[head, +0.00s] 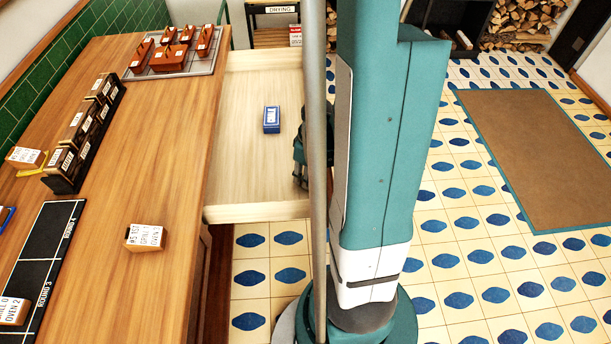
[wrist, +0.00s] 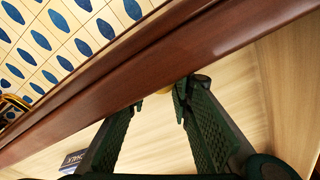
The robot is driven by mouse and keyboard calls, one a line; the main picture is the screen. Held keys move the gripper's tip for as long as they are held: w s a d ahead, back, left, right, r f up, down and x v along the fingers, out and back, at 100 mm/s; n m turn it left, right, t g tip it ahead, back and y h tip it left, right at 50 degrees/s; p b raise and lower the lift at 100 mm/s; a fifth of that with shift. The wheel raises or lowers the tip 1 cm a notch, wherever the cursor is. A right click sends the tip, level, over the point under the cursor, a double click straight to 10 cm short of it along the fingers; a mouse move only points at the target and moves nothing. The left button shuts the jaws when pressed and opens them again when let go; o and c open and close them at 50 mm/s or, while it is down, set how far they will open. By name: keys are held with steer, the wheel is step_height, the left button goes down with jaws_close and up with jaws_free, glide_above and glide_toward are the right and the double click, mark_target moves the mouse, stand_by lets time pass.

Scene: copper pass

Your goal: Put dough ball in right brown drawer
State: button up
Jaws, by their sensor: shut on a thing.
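The open drawer (head: 240,175) juts out from the brown table, with a pale wooden inside. Its reddish-brown front (wrist: 90,105) crosses the wrist view. My gripper (head: 299,160) is low at the drawer's right end in the head view, partly hidden by my column. In the wrist view my gripper (wrist: 162,94) has its dark green fingertips close to the inner side of the front, shut on a small yellowish thing, which I take as the dough ball (wrist: 203,79). Most of it is hidden behind a fingertip, so its shape does not show.
A blue box (head: 272,119) lies in the drawer, and its corner shows in the wrist view (wrist: 73,159). The table (head: 165,180) holds labelled boxes (head: 145,237), a dark rack (head: 85,135) and a tray of orange-brown pans (head: 172,57). Tiled floor lies beyond the drawer.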

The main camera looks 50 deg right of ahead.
steer(key=shift+f, duration=0.15)
steer(key=o, duration=0.8)
steer(key=shift+o, duration=0.2)
steer(key=shift+s+r+p, duration=0.15)
steer(key=shift+r+p, duration=0.45)
steer(key=shift+r, duration=0.95)
steer(key=shift+r+p, duration=1.25)
steer(key=shift+r, duration=2.35)
